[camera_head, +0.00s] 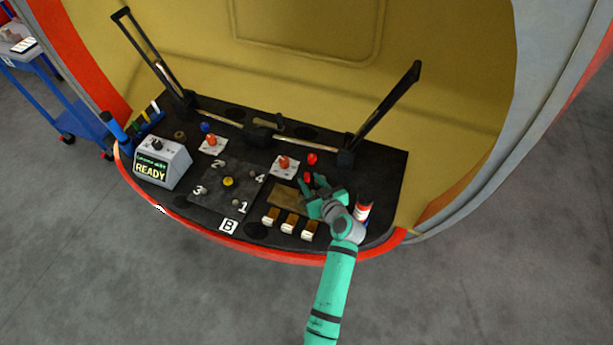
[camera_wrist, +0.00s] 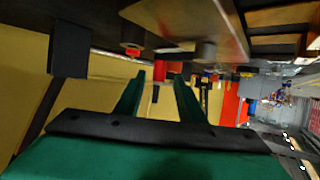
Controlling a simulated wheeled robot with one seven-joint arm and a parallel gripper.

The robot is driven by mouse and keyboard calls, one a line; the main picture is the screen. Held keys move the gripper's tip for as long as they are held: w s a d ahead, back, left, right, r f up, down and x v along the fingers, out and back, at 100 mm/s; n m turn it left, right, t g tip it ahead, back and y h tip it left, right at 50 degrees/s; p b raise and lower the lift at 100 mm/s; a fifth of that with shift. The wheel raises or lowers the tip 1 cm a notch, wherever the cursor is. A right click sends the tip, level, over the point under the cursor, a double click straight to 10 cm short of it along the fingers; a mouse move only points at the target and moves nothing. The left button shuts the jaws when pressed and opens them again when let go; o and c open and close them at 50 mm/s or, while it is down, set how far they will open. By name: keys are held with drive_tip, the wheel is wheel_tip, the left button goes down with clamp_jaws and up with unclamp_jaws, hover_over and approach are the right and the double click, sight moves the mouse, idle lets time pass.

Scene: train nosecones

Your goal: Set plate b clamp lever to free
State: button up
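A dark square plate (camera_head: 205,190) with numbers 1 to 4 and a yellow centre knob lies on the black deck, with a white "B" label (camera_head: 228,226) at its front. A red-topped fitting on a white base (camera_head: 285,163) stands right of the plate, and a similar one (camera_head: 212,144) stands behind it. I cannot tell which part is the plate b clamp lever or how it is set. My gripper (camera_head: 314,190) is low over the deck's right side, near two red knobs (camera_head: 312,158). In the wrist view my gripper (camera_wrist: 159,77) has its fingers apart, with a small red thing visible beyond them.
A grey box reading "READY" (camera_head: 160,162) stands at the left. A brown board (camera_head: 285,196) and several tan-and-white blocks (camera_head: 289,222) lie by my gripper. A red-white-blue can (camera_head: 363,212) stands close right of my wrist. Two black struts (camera_head: 385,105) rise at the back.

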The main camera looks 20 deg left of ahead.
sight(308, 178)
drive_tip(key=shift+x, duration=2)
drive_tip(key=shift+w, duration=0.1)
clamp_jaws()
